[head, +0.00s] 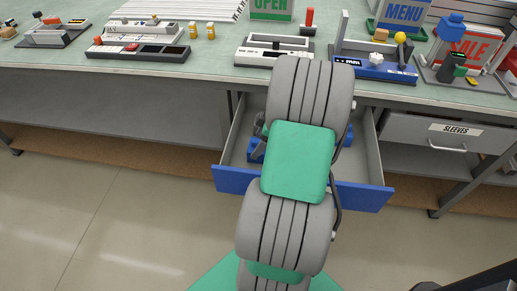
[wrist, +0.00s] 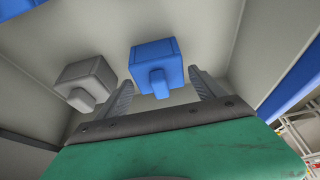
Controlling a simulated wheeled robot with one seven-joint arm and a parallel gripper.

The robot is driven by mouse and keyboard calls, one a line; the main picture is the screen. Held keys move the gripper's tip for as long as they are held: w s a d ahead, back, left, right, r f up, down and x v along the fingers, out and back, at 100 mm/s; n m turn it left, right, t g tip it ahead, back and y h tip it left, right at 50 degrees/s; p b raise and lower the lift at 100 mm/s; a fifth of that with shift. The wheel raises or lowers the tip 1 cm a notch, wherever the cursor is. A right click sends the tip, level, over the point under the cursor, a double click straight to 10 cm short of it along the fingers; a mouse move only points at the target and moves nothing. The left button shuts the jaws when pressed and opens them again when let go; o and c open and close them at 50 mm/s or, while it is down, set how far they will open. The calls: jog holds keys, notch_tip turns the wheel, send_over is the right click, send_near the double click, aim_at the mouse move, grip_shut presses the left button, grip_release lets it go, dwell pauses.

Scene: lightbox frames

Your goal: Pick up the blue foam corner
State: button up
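The blue foam corner (wrist: 153,62) is a blue block with a small tab, lying on the grey floor of an open drawer (head: 375,197). My gripper (wrist: 161,79) is open and empty, pointing down into the drawer. In the wrist view the blue corner shows ahead, between the two spread fingers, with no visible contact. A similar grey foam corner (wrist: 86,80) lies to its left, outside the left finger. In the head view my arm covers most of the drawer; only bits of blue show beside it, and I cannot tell which piece they belong to.
The drawer has grey side walls and a blue front. A closed drawer marked SLEEVES (head: 455,132) is to its right. The green worktop (head: 210,72) above carries several trays, signs and tools. The floor (head: 110,225) at left is clear.

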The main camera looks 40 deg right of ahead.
jog(key=c, duration=1)
jog(key=shift+c, duration=0.2)
